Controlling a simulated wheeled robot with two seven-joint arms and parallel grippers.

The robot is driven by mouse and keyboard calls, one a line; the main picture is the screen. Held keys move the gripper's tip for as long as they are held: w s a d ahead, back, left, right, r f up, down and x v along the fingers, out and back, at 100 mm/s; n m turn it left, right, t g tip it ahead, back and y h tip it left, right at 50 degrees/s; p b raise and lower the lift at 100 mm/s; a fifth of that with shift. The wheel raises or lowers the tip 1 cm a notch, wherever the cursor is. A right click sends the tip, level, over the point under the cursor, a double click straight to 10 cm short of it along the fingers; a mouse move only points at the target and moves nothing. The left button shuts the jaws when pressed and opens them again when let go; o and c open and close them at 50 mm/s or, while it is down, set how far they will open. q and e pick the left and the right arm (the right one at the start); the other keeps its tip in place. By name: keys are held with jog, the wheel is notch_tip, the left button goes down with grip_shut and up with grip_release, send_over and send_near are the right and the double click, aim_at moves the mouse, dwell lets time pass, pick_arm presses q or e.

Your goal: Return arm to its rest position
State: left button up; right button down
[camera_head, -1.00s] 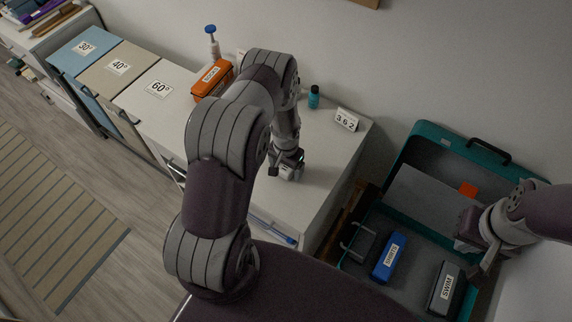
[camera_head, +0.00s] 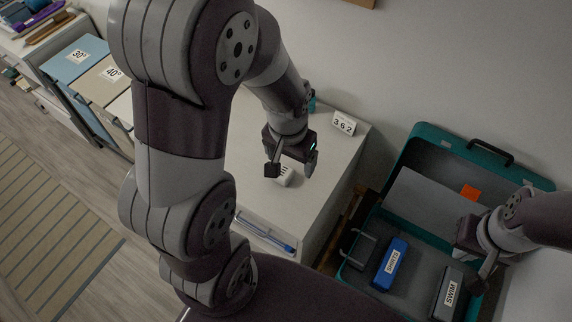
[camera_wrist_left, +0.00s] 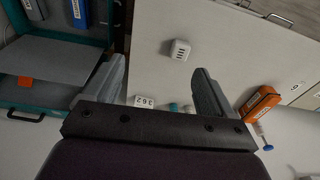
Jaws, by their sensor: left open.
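My left gripper (camera_head: 291,167) is open and empty above the white cabinet top. A small white block with dark marks (camera_head: 284,177) stands on the cabinet top just below it. In the left wrist view the block (camera_wrist_left: 180,49) lies beyond the two spread fingers (camera_wrist_left: 160,85), apart from both. My left arm rises large across the left of the head view and hides part of the cabinet. My right gripper (camera_head: 478,262) is over the teal suitcase at the right; its jaws are not clear.
The open teal suitcase (camera_head: 413,139) holds a blue SHIRTS pouch (camera_head: 391,262) and a dark SWIM pouch (camera_head: 449,291). A "362" sign (camera_head: 344,124) stands on the cabinet's back edge. The wrist view also shows an orange box (camera_wrist_left: 260,104). Hampers (camera_head: 75,56) stand at the left.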

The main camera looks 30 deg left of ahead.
pick_arm(q)
jog(key=s+f+b, duration=0.1)
jog(key=s+b, duration=0.1)
jog(key=s, duration=0.1)
jog(key=s+d+f+b, duration=0.1)
jog(key=b, duration=0.1)
jog(key=shift+s+f, duration=0.15)
jog(key=shift+f, duration=0.2)
pick_arm(e)
notch_tip(320, 180, down, 4)
jog(key=shift+s, duration=0.15)
